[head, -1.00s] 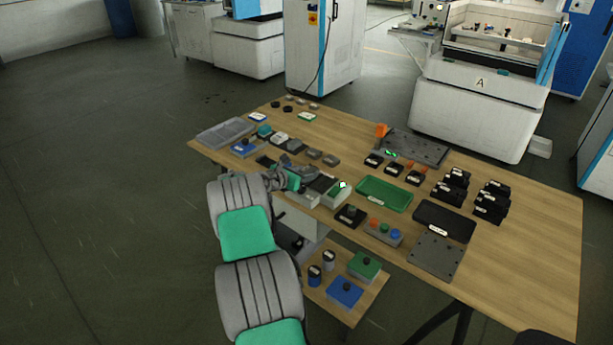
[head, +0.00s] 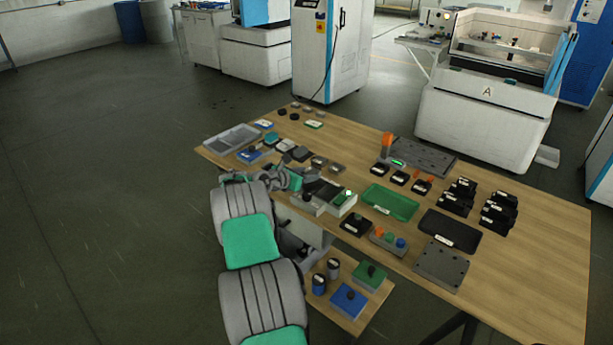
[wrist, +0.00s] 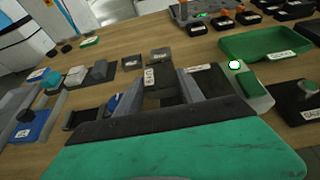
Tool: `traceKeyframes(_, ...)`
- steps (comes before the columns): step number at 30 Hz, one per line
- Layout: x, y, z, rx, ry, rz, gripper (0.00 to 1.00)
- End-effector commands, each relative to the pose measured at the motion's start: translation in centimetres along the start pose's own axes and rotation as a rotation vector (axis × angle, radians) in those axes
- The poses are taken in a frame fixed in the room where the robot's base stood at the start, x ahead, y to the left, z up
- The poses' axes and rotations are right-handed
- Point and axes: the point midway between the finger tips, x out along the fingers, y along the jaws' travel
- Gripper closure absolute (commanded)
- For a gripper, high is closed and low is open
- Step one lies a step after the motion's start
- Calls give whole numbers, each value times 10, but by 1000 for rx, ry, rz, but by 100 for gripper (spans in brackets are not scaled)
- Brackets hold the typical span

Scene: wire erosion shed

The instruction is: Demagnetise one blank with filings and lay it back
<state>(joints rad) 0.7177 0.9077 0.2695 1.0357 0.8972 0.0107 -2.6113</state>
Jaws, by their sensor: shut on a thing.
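My gripper (head: 300,184) is low over the near edge of the wooden table. In the wrist view its jaws (wrist: 166,92) are shut on a dark block (wrist: 165,85), mostly hidden between the fingers; I cannot tell whether it is the blank or whether filings cling to it. A grey unit with a green top and a lit white spot (head: 341,203) stands just right of the gripper; it also shows in the wrist view (wrist: 252,90). Small dark grey blocks (head: 319,162) lie behind the gripper and also show in the wrist view (wrist: 132,62).
A green tray (head: 390,202) and a black tray (head: 450,230) lie to the right. Several black labelled holders (head: 455,200) stand farther right. A button box (head: 388,241) is near the front edge. A lower shelf holds blue and green boxes (head: 349,299). Bare wood lies at the far right.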

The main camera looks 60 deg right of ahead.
Motion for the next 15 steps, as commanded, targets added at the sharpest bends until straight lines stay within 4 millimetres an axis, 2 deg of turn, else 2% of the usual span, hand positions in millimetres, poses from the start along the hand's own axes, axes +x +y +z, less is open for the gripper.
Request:
traceKeyframes(1, -3, 0, 8, 3, -4, 1, 100)
traceKeyframes(15, -15, 0, 38, 3, -4, 1, 100)
